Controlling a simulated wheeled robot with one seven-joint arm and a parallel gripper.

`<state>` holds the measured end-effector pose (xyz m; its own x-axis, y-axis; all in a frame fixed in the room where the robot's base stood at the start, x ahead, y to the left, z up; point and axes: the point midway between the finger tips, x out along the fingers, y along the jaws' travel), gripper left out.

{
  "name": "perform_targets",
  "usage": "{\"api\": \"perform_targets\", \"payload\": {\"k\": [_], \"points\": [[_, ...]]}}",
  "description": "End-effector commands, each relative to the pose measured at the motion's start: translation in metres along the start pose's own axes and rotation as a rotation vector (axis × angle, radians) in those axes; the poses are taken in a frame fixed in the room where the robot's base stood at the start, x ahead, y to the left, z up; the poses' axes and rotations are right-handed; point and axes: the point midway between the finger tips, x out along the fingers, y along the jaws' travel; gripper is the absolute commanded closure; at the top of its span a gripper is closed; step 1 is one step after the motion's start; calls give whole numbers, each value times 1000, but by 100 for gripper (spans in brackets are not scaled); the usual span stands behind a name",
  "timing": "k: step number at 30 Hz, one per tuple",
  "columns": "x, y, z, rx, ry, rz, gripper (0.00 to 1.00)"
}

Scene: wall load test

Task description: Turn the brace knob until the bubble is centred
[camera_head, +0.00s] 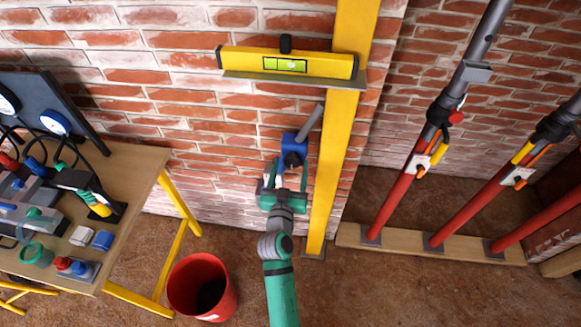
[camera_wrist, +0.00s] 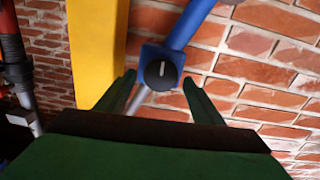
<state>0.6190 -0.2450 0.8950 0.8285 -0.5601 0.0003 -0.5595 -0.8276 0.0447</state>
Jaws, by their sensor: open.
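The brace knob (camera_wrist: 160,72) is round and black with a white mark, set on a blue block (camera_head: 299,140) against the brick wall. In the wrist view it sits just beyond and between the tips of my gripper (camera_wrist: 162,84), which is open and empty. In the head view my gripper (camera_head: 284,181) is just below the blue block, and the knob (camera_head: 292,160) shows dark above it. The yellow spirit level (camera_head: 240,62) rests on a ledge higher up. Its green vial (camera_head: 285,65) is visible, but the bubble's exact position is too small to tell.
A yellow post (camera_head: 325,180) stands right beside the block. A red bucket (camera_head: 202,287) is on the floor at lower left. A wooden table (camera_head: 135,165) with tools and gauges stands at left. Several red props (camera_head: 398,200) lean at right.

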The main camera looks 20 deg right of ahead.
Motion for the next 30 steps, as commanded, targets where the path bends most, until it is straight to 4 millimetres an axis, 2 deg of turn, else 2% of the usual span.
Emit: {"api": "perform_targets", "payload": {"k": [9, 10, 14, 15, 22, 30], "points": [[2, 0, 0, 0, -1, 0, 39], [2, 0, 0, 0, -1, 0, 44], [2, 0, 0, 0, 0, 0, 75], [2, 0, 0, 0, 0, 0, 79], [2, 0, 0, -55, 0, -1, 79], [2, -2, 1, -291, 0, -1, 79]]}}
